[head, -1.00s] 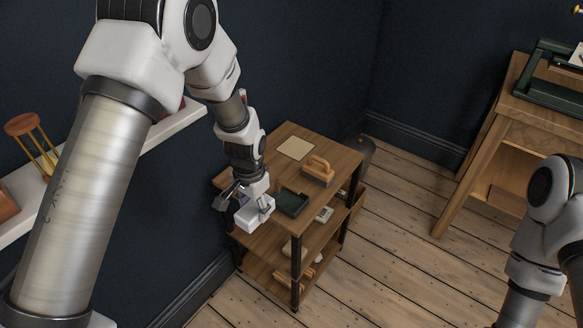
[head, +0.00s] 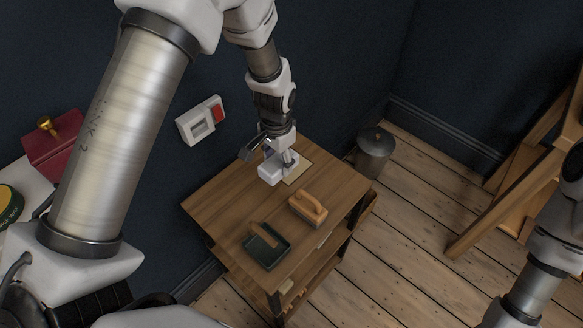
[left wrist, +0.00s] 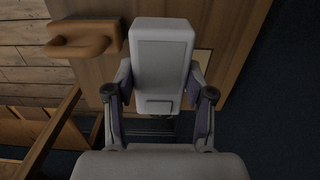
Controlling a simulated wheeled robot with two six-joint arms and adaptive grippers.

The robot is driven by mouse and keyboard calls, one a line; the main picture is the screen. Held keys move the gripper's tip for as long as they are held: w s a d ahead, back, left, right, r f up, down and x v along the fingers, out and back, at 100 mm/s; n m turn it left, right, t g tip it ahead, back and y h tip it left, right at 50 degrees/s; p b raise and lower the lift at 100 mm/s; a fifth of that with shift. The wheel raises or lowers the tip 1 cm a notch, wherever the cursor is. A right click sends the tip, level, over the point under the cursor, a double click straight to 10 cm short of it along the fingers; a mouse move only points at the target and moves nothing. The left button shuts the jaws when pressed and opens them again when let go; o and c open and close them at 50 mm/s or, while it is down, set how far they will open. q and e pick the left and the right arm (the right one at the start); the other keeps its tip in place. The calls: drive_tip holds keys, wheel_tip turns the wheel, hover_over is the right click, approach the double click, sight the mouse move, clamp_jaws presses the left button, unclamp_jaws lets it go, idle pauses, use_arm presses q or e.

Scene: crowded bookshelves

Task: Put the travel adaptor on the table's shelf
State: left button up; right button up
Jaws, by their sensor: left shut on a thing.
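The travel adaptor, a white box (head: 271,173), is in my left gripper (head: 281,160), above the far part of the wooden table (head: 222,203). In the left wrist view the white box (left wrist: 162,62) sits between the two fingers of the left gripper (left wrist: 160,103), which are shut on it. I cannot tell from the head view exactly how high it is above the tabletop. The table's lower shelves are mostly hidden under the top. My right arm shows at the right edge of the head view, but its gripper is out of the picture.
On the tabletop are a dark green tray (head: 268,258), a wooden-handled block (head: 308,208) and a pale flat square (head: 300,172) beside the adaptor. A grey bin (head: 374,150) stands behind the table. A white wall box (head: 201,122) hangs at left. The tabletop's left part is bare.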

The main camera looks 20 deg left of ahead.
use_arm(q)
hover_over(278, 193)
drive_tip(key=f, duration=0.4)
drive_tip(key=shift+s, duration=0.25)
drive_tip(key=f, duration=0.5)
drive_tip(key=shift+w+f, duration=0.1)
drive_tip(key=shift+w, duration=0.2)
drive_tip(key=shift+s, duration=0.1)
drive_tip(key=o, duration=0.8)
drive_tip(key=shift+o, duration=0.7)
